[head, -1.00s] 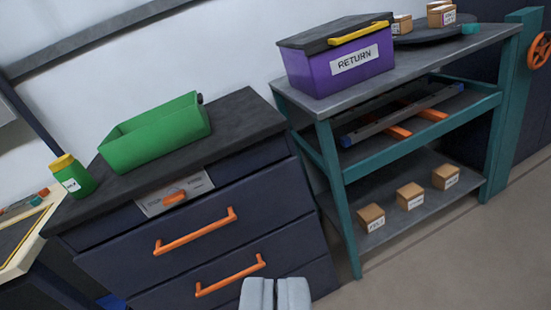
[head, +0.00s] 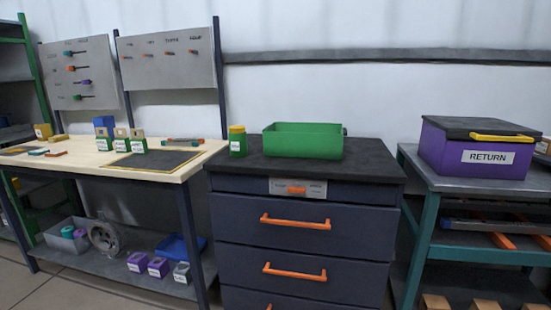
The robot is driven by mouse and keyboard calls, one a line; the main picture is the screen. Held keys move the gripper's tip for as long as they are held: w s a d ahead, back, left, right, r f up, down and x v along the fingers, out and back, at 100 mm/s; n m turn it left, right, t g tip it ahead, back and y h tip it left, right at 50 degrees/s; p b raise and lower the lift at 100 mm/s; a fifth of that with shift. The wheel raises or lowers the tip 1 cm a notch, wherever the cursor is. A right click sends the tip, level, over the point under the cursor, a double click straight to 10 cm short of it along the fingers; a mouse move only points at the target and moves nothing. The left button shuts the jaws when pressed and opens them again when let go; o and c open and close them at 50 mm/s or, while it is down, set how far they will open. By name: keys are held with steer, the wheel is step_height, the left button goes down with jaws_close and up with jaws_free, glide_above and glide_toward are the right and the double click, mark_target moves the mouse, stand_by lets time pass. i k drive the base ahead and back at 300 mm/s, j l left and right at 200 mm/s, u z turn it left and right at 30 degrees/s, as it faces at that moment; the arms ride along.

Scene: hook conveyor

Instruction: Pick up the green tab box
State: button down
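Three small green boxes with white labels stand in a row on the pale workbench at the left: a left one (head: 104,147), a middle one (head: 121,145) and a right one (head: 138,146). The middle and right ones have tan upright parts on top; something blue stands at the left one. Their labels are too small to read, and I cannot tell which is the green tab box. My gripper is not in view.
A dark drawer cabinet (head: 300,190) carries a green open bin (head: 303,141) and a green jar with a yellow lid (head: 238,141). A dark mat (head: 155,160) lies beside the boxes. The purple RETURN box (head: 475,150) stands at right. Pegboards (head: 170,58) rise behind the workbench.

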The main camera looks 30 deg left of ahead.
mark_target(104, 142)
steer(key=u, duration=1.8)
